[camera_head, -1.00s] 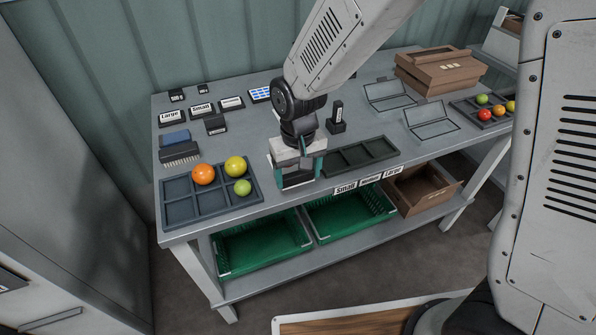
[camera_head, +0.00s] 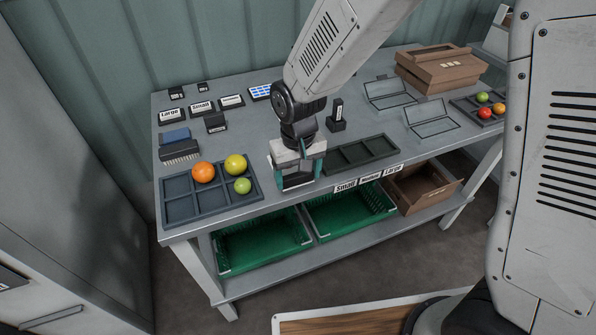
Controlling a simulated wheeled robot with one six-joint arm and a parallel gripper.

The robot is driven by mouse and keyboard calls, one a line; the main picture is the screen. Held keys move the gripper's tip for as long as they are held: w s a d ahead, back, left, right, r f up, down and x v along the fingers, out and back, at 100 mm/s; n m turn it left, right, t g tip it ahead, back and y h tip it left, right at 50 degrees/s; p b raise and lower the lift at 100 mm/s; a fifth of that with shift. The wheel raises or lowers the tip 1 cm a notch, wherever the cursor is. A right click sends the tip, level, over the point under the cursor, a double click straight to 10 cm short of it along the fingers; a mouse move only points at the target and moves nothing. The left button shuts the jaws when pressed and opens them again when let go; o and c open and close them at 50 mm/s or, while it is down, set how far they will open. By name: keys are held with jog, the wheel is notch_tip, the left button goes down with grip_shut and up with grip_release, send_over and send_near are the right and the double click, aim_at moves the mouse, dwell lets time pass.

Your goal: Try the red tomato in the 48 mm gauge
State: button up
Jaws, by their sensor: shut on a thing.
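My gripper (camera_head: 298,178) is over the front middle of the grey bench, between the two dark trays. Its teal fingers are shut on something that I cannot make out. No red shows between the fingers. One red tomato (camera_head: 485,113) lies in the tray at the bench's far right, well away from my gripper. I cannot pick out the 48 mm gauge with certainty; it may be hidden by my gripper.
A left tray (camera_head: 212,212) holds orange, yellow and green tomatoes. An empty dark tray (camera_head: 362,154) lies right of my gripper. A small black stand (camera_head: 337,124) is behind it. Label blocks, a brush (camera_head: 180,154) and a brown box (camera_head: 438,74) stand around. Green crates (camera_head: 262,243) are below.

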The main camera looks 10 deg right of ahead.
jog(key=shift+f, duration=0.5)
jog(key=shift+r, duration=0.1)
dwell(0.9)
jog(key=shift+r, duration=3.2)
jog(key=shift+s, duration=0.1)
